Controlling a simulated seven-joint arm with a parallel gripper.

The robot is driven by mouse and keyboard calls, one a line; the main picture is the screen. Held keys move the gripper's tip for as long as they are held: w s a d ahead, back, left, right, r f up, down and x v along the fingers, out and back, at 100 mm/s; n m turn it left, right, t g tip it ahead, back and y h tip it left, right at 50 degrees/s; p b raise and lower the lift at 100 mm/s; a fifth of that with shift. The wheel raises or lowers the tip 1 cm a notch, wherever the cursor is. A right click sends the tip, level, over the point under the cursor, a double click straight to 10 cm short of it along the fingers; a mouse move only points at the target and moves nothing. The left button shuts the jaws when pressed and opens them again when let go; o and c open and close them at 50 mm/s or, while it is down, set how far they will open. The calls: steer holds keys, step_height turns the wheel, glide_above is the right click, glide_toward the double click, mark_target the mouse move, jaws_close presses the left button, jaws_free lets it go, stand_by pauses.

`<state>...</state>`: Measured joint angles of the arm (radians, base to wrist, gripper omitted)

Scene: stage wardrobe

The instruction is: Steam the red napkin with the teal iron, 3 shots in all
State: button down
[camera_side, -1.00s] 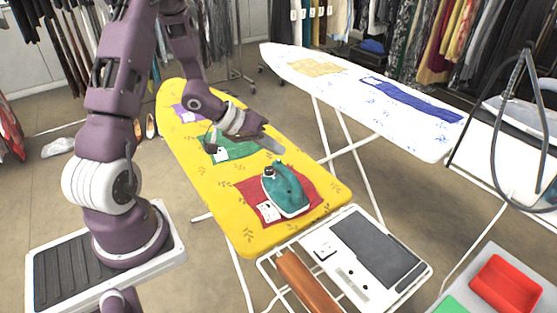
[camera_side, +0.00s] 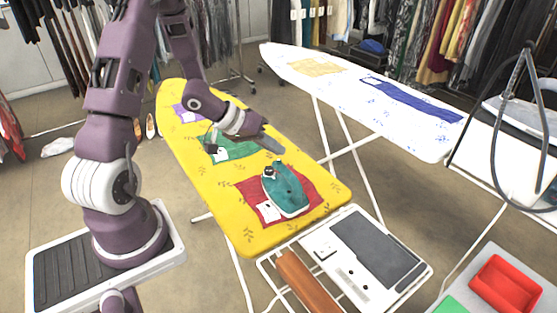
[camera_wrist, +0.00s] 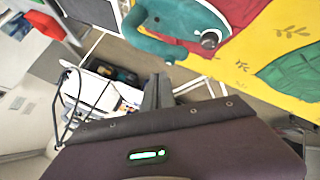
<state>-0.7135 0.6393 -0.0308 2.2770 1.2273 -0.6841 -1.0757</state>
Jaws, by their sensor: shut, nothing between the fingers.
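The teal iron (camera_side: 287,196) rests on the red napkin (camera_side: 324,184), towards the near end of the yellow ironing board (camera_side: 238,236). The iron covers the middle of the napkin. A small white card with markings (camera_side: 265,211) lies at the napkin's near left corner. My gripper (camera_side: 273,145) is shut and empty, above the board just beyond the iron and apart from it. In the wrist view, my shut gripper (camera_wrist: 158,90) shows below the teal iron (camera_wrist: 172,18), with the red napkin (camera_wrist: 237,10) beside it.
A green cloth (camera_side: 240,147) and a purple cloth (camera_side: 186,112) lie farther along the yellow board. A white board (camera_side: 345,95) with yellow and blue cloths stands behind. A white rack with a dark pad (camera_side: 375,248) and a red tray (camera_side: 507,285) stand in front and to the right.

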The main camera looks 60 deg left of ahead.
steer(key=shift+f, duration=0.1)
stand_by(0.4)
steer(key=shift+f, duration=0.35)
steer(key=shift+f, duration=0.4)
stand_by(0.5)
stand_by(0.3)
steer(key=shift+r, duration=0.85)
steer(key=shift+r, duration=2.5)
